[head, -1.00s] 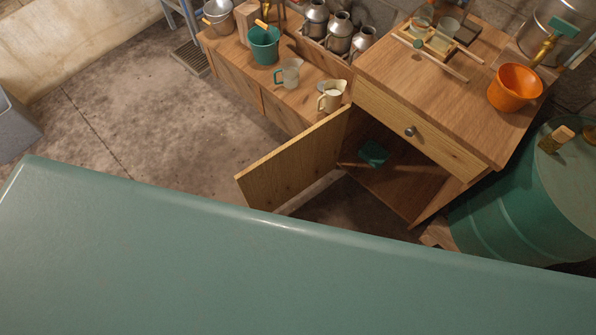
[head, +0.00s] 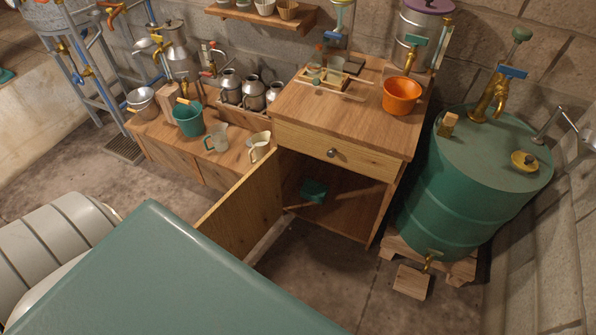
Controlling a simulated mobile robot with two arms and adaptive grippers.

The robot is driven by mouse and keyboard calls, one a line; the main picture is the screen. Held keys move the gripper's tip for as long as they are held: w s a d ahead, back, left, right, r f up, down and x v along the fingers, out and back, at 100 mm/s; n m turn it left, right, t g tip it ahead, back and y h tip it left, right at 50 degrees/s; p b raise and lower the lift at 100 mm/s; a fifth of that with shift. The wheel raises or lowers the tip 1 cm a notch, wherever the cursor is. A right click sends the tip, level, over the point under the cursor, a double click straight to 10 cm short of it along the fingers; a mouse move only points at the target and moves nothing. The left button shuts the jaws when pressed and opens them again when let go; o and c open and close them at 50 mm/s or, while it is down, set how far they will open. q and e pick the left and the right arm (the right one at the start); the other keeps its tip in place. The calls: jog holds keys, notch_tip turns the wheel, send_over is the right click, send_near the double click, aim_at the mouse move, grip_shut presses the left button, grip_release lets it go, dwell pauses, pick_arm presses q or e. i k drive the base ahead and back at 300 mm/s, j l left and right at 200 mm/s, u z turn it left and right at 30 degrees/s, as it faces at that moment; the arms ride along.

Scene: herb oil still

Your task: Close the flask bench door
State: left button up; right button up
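The flask bench (head: 340,117) is a wooden cabinet right of centre in the head view. Its door (head: 243,216) is a light wood panel hinged at the cabinet's left side. The door stands wide open, swung out toward the lower left. The cabinet inside is exposed, with a green item (head: 313,190) on its shelf. Above the opening is a shut drawer with a round knob (head: 332,153). Part of the door's lower outer end is hidden by the teal surface in the foreground. Neither of my grippers is in view.
A low bench (head: 178,150) with a green bucket (head: 188,118), jugs and metal cans stands left of the cabinet. An orange bucket (head: 402,96) sits on the cabinet top. A large green drum (head: 465,185) stands at right. Bare floor (head: 325,275) lies before the cabinet.

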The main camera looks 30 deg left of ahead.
aim_at(240, 221)
jog(key=j+z, duration=0.15)
jog(key=j, duration=0.3)
jog(key=k+j+z, duration=0.15)
jog(key=j, duration=0.25)
jog(key=j+z, duration=0.15)
jog(key=j, duration=0.3)
jog(key=k+j+z, duration=0.15)
jog(key=j, duration=0.25)
jog(key=k+j+z, duration=0.15)
jog(key=j, duration=0.25)
jog(key=k+j, duration=0.1)
jog(key=j, duration=0.35)
jog(key=k+j, duration=0.15)
jog(key=j, duration=0.3)
jog(key=k+j, duration=0.1)
jog(key=j, duration=0.35)
jog(key=k+j, duration=0.15)
jog(key=j, duration=0.3)
